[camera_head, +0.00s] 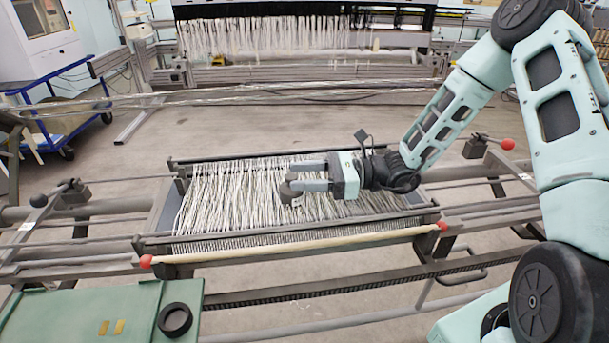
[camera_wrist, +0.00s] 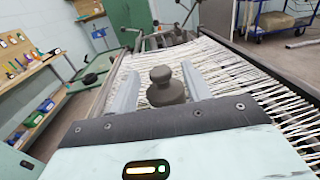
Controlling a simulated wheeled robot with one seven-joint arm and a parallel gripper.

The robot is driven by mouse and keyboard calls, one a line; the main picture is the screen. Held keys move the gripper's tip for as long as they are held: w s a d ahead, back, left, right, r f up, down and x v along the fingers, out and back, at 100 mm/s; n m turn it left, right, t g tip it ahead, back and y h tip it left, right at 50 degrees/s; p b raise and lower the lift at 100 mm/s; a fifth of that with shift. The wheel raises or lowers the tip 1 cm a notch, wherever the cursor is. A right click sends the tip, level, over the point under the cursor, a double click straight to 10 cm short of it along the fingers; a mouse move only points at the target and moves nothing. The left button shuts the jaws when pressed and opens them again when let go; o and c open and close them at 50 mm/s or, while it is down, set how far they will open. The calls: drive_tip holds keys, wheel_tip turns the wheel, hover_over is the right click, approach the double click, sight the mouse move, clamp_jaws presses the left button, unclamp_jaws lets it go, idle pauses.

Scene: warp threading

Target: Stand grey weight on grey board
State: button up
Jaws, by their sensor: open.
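The grey weight (camera_head: 289,194), a squat body with a round knob on top, is over the pale threads in the middle of the loom frame. In the wrist view the weight (camera_wrist: 165,92) is upright between my two fingers, with a gap visible at the right finger. My gripper (camera_head: 292,175) is open, its fingers reaching left on both sides of the weight. Its fingers also show in the wrist view (camera_wrist: 160,82). A grey board (camera_head: 163,207) shows at the left edge of the threads; the threads cover most of it. The weight's underside contact is hidden.
The loom frame has dark bars and a pale front rod (camera_head: 300,242) with red ends. A green table (camera_head: 70,315) at lower left carries a black ring (camera_head: 175,320) and small yellow pieces. A blue trolley (camera_head: 60,100) stands at the back left.

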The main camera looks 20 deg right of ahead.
drive_tip(key=b+v, duration=0.1)
drive_tip(key=v, duration=1)
drive_tip(key=shift+d+r, duration=0.15)
drive_tip(key=shift+s, duration=0.2)
drive_tip(key=s+a+r+n+g+h, duration=0.1)
drive_tip(key=s+a+n+g+h, duration=0.1)
drive_tip(key=s+a+n+h, duration=0.6)
drive_tip(key=s+a+r+n+g+h, duration=0.2)
drive_tip(key=s+a+n+h, duration=0.6)
drive_tip(key=s+n, duration=0.7)
drive_tip(key=shift+a+r+n+g+h, duration=0.45)
drive_tip(key=shift+n+g, duration=0.35)
drive_tip(key=shift+n, duration=2.3)
drive_tip(key=shift+f, duration=0.1)
